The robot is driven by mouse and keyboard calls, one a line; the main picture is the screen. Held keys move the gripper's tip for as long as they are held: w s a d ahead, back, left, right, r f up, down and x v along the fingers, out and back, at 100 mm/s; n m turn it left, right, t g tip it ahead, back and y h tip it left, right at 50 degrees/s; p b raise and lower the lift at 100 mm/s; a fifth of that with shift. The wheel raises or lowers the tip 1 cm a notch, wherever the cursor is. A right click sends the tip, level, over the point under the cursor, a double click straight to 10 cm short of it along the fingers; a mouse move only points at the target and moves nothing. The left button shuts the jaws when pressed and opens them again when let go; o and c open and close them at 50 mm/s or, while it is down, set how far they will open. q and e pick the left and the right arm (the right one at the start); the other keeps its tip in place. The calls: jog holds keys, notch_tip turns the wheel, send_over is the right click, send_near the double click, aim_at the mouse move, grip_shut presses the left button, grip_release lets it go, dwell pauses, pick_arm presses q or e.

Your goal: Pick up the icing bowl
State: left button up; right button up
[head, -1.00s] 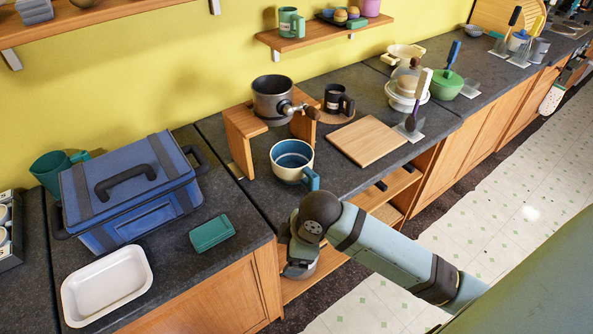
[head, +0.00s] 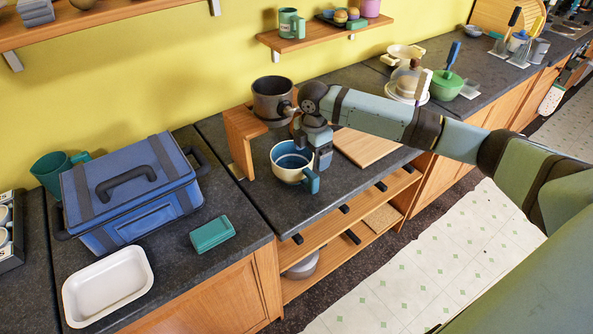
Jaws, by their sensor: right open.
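My right gripper (head: 312,157) is open and points down at the bowl's right side, by the rim and handle. One finger overlaps the bowl in the picture; I cannot tell if it touches. The arm hides part of the counter behind. My left gripper is not in view.
A dark pot (head: 271,103) sits on a wooden stand (head: 240,140) behind the bowl. A cutting board (head: 367,148) lies to the right, partly under my arm. A blue toolbox (head: 130,185), green box (head: 212,234) and white tray (head: 107,286) stand left. Open shelves lie below.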

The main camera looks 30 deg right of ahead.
aim_at(310, 172)
notch_tip(310, 172, down, 10)
jog(key=shift+r+p, duration=0.1)
jog(key=shift+p, duration=0.4)
jog(key=c, duration=1.6)
jog(key=shift+r, duration=0.1)
jog(key=shift+w+r+b, duration=0.1)
jog(key=shift+r+b, duration=0.2)
jog(key=shift+r, duration=1.4)
jog(key=s+d+b, duration=0.2)
jog(key=s+b, duration=0.1)
jog(key=s, duration=1.5)
jog(key=w+a+r+m, duration=0.2)
jog(key=a+r+m, duration=0.1)
jog(key=m, duration=0.3)
jog(key=w+a+r+m+p, duration=0.1)
jog(key=w+a+r+m, duration=0.1)
jog(key=a+m, duration=0.4)
jog(key=w+a+r+m+p, duration=0.1)
jog(key=w+a+r+m, duration=0.2)
jog(key=a+r+m, duration=0.2)
jog(key=shift+a+m, duration=0.2)
jog(key=shift+m, duration=0.7)
